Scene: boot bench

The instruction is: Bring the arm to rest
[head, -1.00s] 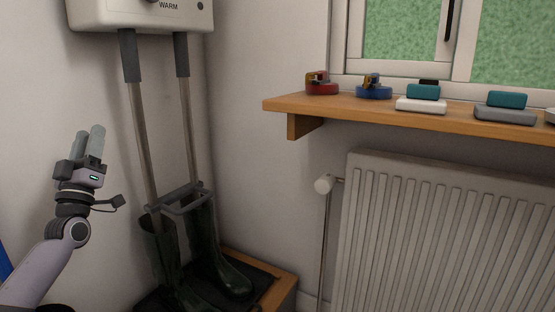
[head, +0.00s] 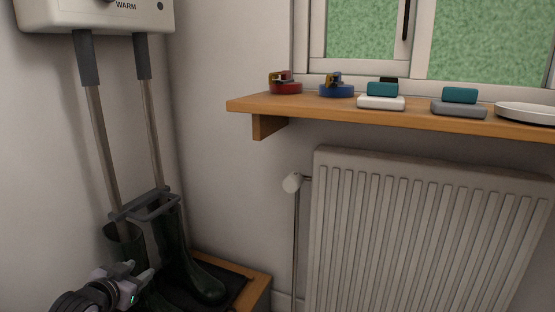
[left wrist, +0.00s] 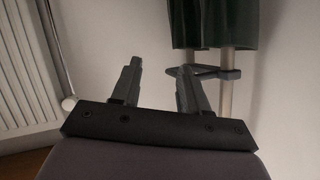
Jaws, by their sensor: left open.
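My left gripper (head: 143,272) is low at the left of the head view, in front of the dark green boots (head: 195,262). Its fingers are apart and empty in the left wrist view (left wrist: 157,82). In that view the boots (left wrist: 215,22) and the grey bracket (left wrist: 205,72) on the pole appear beyond the fingers, upside down. I cannot tell from the head view whether the gripper touches a boot. My right gripper is not in view.
A white dryer box (head: 95,14) hangs on the wall, its two tubes running down into the boots. A wooden shelf (head: 330,110) holds small tins, teal-topped blocks and a white dish (head: 527,112). A radiator (head: 425,235) stands below it. The boots stand on a wood-edged bench (head: 254,279).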

